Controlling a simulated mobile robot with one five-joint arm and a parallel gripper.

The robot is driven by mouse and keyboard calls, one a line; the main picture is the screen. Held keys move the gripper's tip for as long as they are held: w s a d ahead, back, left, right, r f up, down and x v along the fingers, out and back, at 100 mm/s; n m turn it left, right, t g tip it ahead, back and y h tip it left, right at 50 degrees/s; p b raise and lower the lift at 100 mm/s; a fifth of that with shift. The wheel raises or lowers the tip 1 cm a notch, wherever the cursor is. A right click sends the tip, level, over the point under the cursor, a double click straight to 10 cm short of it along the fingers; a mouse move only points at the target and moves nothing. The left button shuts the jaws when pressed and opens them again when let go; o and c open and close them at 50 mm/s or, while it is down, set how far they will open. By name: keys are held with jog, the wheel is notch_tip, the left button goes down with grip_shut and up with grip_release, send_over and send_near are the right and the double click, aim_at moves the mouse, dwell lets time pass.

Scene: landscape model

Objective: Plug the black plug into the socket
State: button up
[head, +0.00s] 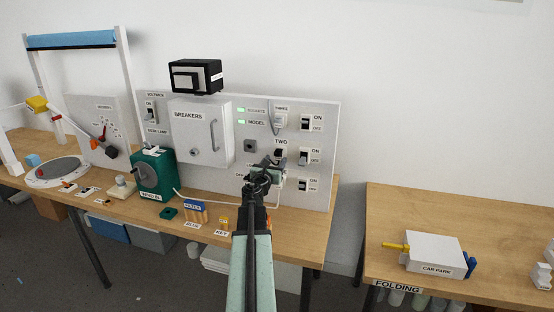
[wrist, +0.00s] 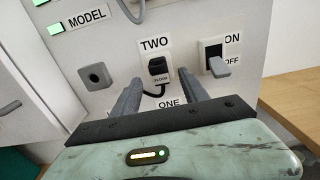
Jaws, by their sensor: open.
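A black plug (wrist: 157,66) with a small, hard-to-read label sits at the white socket plate (wrist: 168,73) under the sign TWO. Its dark cord curves down from it. I cannot tell how deep it sits. In the head view the plug (head: 280,153) shows just above my gripper. My gripper (wrist: 160,92) is open, its grey fingers pointing at the panel, one on each side below the plug, with the cord between them. Nothing is clearly held. In the head view my gripper (head: 262,175) partly hides the area of socket ONE.
The panel has switches (wrist: 214,60) right of the sockets, a grey plate with a dark hole (wrist: 96,76) and a BREAKERS box (head: 203,135). A green box (head: 152,173) and small labelled items stand on the bench (head: 130,205). A gap separates the right table (head: 450,207).

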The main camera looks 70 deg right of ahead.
jog(key=a, duration=0.4)
jog(key=shift+s, duration=0.1)
dwell(0.7)
